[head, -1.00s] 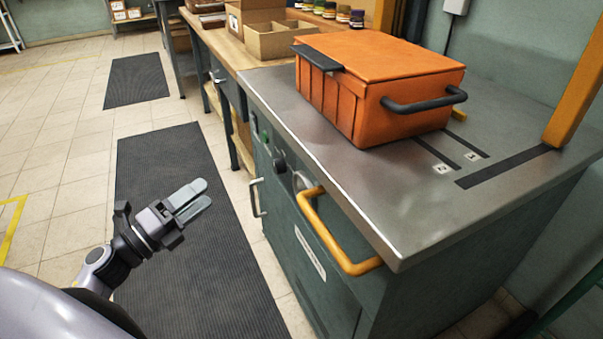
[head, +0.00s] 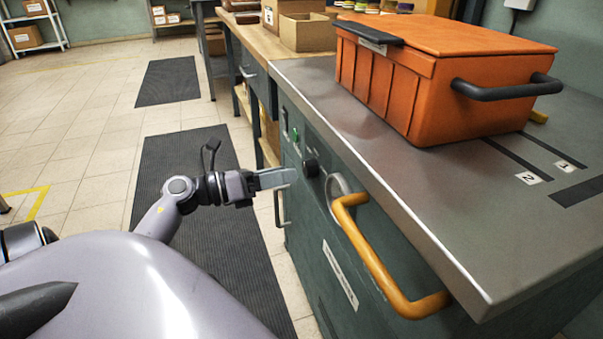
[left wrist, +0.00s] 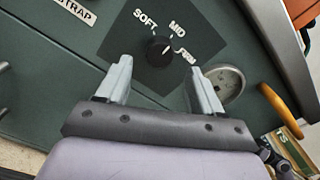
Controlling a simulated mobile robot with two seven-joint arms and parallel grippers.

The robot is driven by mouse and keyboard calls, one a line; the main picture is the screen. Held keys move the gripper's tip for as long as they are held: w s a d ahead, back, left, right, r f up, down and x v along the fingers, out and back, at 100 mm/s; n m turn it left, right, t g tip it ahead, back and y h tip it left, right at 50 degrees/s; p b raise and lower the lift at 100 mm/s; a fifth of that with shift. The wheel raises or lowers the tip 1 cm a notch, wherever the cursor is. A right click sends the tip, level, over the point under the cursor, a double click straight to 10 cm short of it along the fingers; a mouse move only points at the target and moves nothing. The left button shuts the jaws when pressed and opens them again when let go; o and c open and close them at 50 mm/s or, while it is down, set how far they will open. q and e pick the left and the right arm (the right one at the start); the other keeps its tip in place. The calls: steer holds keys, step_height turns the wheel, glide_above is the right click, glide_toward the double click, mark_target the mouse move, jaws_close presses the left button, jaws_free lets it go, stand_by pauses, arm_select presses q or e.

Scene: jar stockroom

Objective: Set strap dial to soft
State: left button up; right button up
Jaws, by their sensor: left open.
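The strap dial is a black round knob (left wrist: 160,51) on the green machine front, with SOFT, MID and FIRM printed around it. Its white mark points up and right in the left wrist view, toward the MID and FIRM side; I cannot tell exactly which. In the head view the dial (head: 311,167) sits below the metal top's edge. My left gripper (left wrist: 157,67) is open and empty, its fingers pointing at the panel with the dial just beyond and between the tips. In the head view the left gripper (head: 292,177) is just left of the dial. My right gripper is not visible.
A round gauge (left wrist: 226,84) and a yellow handle (head: 385,265) are close to the dial's right. An orange box (head: 440,85) stands on the metal top (head: 450,190). A pale handle (head: 279,207) is below the left gripper. A dark mat (head: 190,225) covers the floor.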

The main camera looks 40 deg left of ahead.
mark_target(305, 170)
arm_select(q)
steer(key=shift+x, duration=2.15)
steer(key=c, duration=1.1)
steer(key=shift+o, duration=0.2)
